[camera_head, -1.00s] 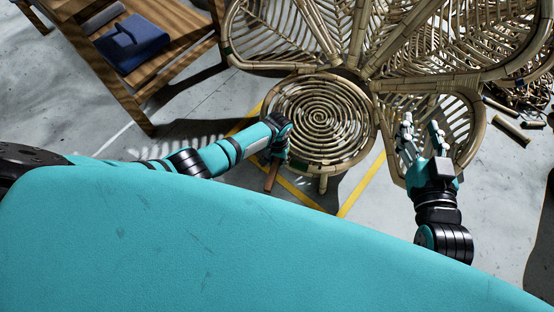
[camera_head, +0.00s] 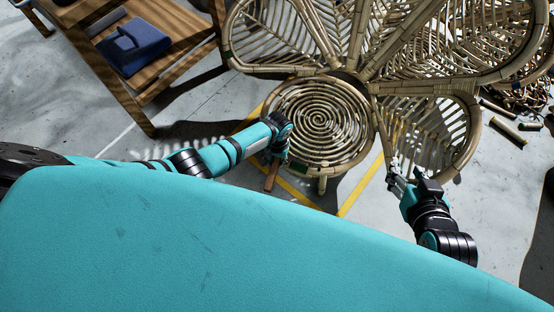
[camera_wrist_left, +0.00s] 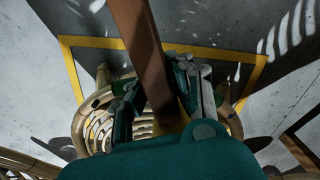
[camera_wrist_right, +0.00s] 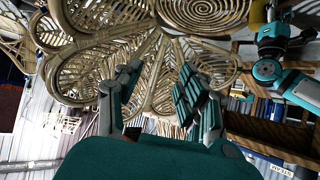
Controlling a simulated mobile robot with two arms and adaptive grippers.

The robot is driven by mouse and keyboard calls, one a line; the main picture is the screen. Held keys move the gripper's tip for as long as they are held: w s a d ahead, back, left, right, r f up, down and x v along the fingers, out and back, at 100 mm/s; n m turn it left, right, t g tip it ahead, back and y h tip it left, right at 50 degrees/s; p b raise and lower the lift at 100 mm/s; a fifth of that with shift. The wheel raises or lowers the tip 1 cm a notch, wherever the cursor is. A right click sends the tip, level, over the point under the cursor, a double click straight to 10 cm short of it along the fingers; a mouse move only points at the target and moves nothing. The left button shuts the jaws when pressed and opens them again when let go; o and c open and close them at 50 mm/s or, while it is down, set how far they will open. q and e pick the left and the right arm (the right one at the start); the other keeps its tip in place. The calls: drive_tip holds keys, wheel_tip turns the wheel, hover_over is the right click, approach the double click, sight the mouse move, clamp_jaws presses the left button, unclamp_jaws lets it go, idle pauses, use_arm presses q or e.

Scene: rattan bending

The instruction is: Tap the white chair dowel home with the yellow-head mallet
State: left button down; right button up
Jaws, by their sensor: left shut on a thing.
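My left gripper (camera_head: 282,140) is shut on the brown wooden handle (camera_head: 270,179) of the mallet, at the left edge of the round chair seat. In the left wrist view the handle (camera_wrist_left: 143,50) runs up between the fingers (camera_wrist_left: 160,95). A yellow part, probably the mallet head (camera_wrist_right: 258,14), shows beside my left gripper in the right wrist view. My right gripper (camera_head: 394,170) is open and empty near the chair's right petal. In the right wrist view its fingers (camera_wrist_right: 150,95) are spread apart. I cannot make out the white dowel.
The rattan chair (camera_head: 322,122) has a spiral seat and large petal-shaped panels behind it. A wooden bench (camera_head: 185,45) with a folded blue cloth (camera_head: 133,45) stands at upper left. Cut rattan pieces (camera_head: 510,130) lie on the right. Yellow floor lines (camera_head: 360,188) run around the seat.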

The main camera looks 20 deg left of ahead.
use_arm(q)
wheel_tip(320, 180, up, 3)
drive_tip(key=p, duration=0.3)
drive_tip(key=shift+r, duration=0.1)
use_arm(e)
drive_tip(key=s+d+f+g+h, duration=0.1)
drive_tip(key=s+d+f+g, duration=0.1)
drive_tip(key=s, duration=0.4)
drive_tip(key=s+d+f+g, duration=0.2)
drive_tip(key=s+g, duration=0.3)
drive_tip(key=shift+s+f+h, duration=0.35)
drive_tip(key=shift+f+h, duration=0.05)
